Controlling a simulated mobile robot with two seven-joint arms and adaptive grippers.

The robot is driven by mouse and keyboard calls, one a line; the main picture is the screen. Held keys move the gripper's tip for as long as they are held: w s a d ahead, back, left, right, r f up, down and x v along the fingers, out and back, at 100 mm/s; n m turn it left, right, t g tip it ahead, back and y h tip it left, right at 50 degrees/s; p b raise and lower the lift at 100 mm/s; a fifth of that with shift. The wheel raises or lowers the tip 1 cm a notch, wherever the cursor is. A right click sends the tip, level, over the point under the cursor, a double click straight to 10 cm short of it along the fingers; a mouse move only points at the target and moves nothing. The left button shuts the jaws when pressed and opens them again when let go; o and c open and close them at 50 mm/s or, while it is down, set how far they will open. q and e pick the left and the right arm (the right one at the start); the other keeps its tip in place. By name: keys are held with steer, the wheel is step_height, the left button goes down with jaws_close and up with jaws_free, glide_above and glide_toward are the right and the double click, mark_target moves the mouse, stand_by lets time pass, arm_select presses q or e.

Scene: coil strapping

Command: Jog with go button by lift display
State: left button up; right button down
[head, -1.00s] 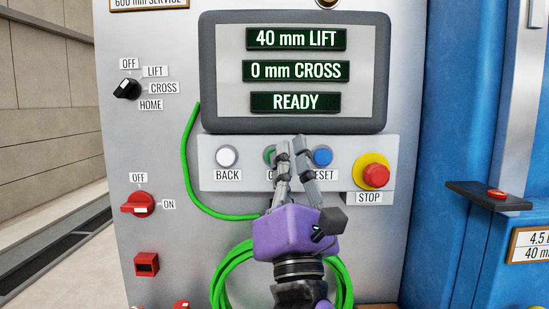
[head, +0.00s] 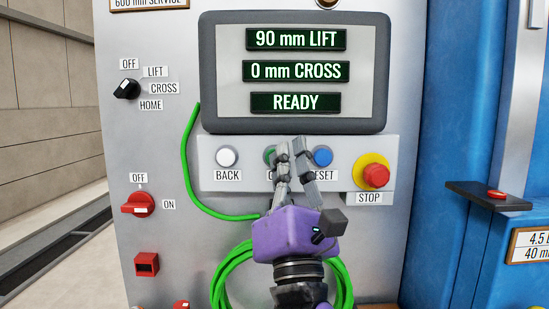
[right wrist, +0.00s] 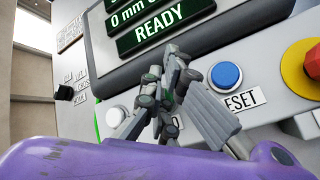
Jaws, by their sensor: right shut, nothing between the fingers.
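The lift display (head: 297,39) reads 90 mm LIFT. Below it the cross display (head: 296,71) reads 0 mm CROSS and the status display (head: 296,102) reads READY. The green GO button (head: 269,155) is mostly hidden behind my right gripper (head: 289,143). That gripper is shut and empty, with its fingertips at the button; I cannot tell whether they touch it. In the right wrist view its fingers (right wrist: 165,75) stand in front of the button panel, left of the blue RESET button (right wrist: 225,75). My left gripper is not in view.
The white BACK button (head: 227,156) is left of my gripper. The red STOP button (head: 375,175) is to the right. A black selector knob (head: 126,88) and a red OFF/ON switch (head: 138,203) are on the left. A green cable (head: 187,165) hangs below the screen.

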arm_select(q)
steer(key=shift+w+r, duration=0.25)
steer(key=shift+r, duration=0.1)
arm_select(e)
steer(key=shift+s, duration=0.8)
